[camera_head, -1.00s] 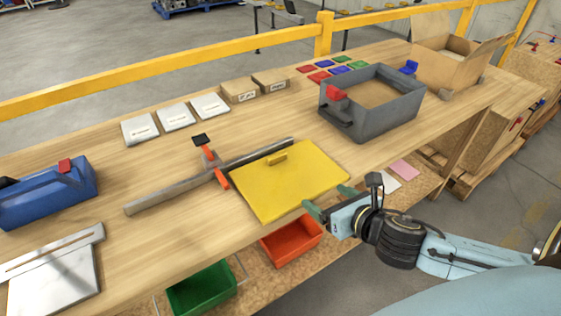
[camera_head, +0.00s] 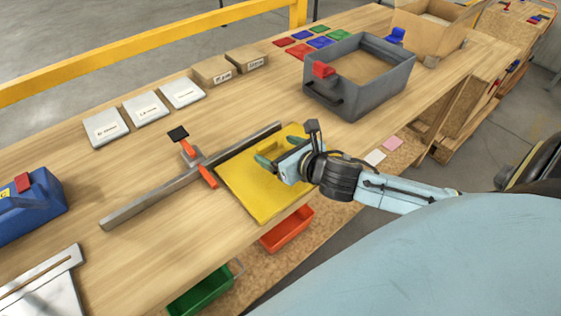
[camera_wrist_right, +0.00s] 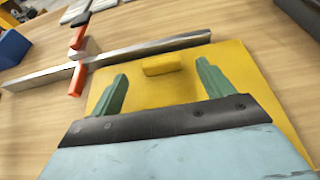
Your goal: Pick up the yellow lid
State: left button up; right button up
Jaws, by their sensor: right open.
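The yellow lid (camera_head: 255,196) lies flat on the wooden bench near its front edge, beside a metal bar. In the right wrist view the lid (camera_wrist_right: 262,100) fills much of the picture. Its raised yellow handle (camera_wrist_right: 162,65) stands ahead of and between my open green fingers. My right gripper (camera_head: 279,147) is over the lid, its fingers apart with nothing between them; in the wrist view the gripper (camera_wrist_right: 160,85) points toward the handle. In the head view the gripper partly hides the handle and the lid's right part. My left gripper is not in view.
A metal bar (camera_head: 150,200) with an orange-handled clamp (camera_head: 207,174) lies along the lid's left side. A grey open box (camera_head: 385,88) stands beyond, to the right. A blue toolbox (camera_head: 32,208) is at far left. Bare bench lies in front of the bar.

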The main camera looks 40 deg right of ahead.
aim_at(267, 145)
jog(key=shift+w+f, duration=0.3)
jog(key=shift+w, duration=0.3)
jog(key=b+x, duration=0.1)
jog(key=x, duration=0.2)
jog(key=shift+w+f, duration=0.15)
jog(key=shift+w, duration=0.15)
jog(key=shift+w+a+f, duration=0.1)
jog(key=shift+w, duration=0.15)
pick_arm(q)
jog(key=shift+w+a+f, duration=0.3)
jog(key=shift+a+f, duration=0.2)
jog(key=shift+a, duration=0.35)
pick_arm(e)
jog(key=shift+c, duration=0.4)
jog(key=c, duration=1.2)
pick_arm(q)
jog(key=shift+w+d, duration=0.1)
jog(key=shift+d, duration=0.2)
